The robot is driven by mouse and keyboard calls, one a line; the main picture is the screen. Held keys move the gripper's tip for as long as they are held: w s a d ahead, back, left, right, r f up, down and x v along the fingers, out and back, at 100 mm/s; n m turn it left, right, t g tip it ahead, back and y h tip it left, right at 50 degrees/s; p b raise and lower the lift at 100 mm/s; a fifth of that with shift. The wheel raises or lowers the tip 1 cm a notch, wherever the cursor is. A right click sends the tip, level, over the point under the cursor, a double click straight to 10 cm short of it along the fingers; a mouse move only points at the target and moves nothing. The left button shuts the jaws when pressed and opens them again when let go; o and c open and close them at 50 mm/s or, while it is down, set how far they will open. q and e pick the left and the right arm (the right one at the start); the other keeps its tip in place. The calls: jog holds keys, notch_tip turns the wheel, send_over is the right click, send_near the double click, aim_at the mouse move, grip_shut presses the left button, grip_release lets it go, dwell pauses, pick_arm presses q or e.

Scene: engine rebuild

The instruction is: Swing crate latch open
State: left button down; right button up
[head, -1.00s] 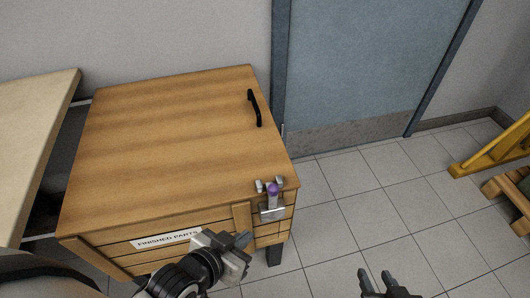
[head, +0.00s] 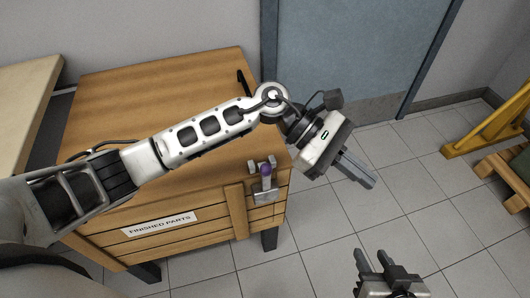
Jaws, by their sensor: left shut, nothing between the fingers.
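The crate (head: 200,72) is a wooden box on dark legs with a "FINISHED PARTS" label on its front. Its latch (head: 265,184) is a grey metal piece with a purple knob, at the front face's upper right, just under the lid edge. The lid looks closed. My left arm reaches across the lid and hides part of it. My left gripper (head: 357,172) is shut and empty, to the right of the crate and the latch, apart from both, over the floor. My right gripper (head: 375,262) is open and empty at the bottom, right of the crate.
A black handle (head: 241,80) on the lid is partly hidden by my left arm. A pale tabletop (head: 22,95) stands at the left. A blue-grey door (head: 350,50) is behind. A yellow frame (head: 490,125) stands at the right. Tiled floor (head: 420,190) is free between.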

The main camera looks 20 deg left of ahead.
pick_arm(q)
jog(key=w+a+f+m+y, duration=0.3)
jog(key=w+a+m+y, duration=0.1)
jog(key=a+y, duration=0.1)
jog(key=m+t+y, duration=0.3)
jog(key=m+y, duration=0.1)
jog(key=y, duration=0.5)
send_near(265, 174)
jog(key=w+a+r, duration=0.4)
jog(key=w, duration=0.3)
jog(key=shift+w+d+h+b, duration=0.2)
jog(key=shift+h+b, duration=0.1)
jog(key=shift+b, duration=0.1)
pick_arm(e)
jog(key=shift+s+a+f, duration=0.1)
jog(key=shift+a+f, duration=0.05)
pick_arm(q)
jog(key=shift+s+f, duration=0.1)
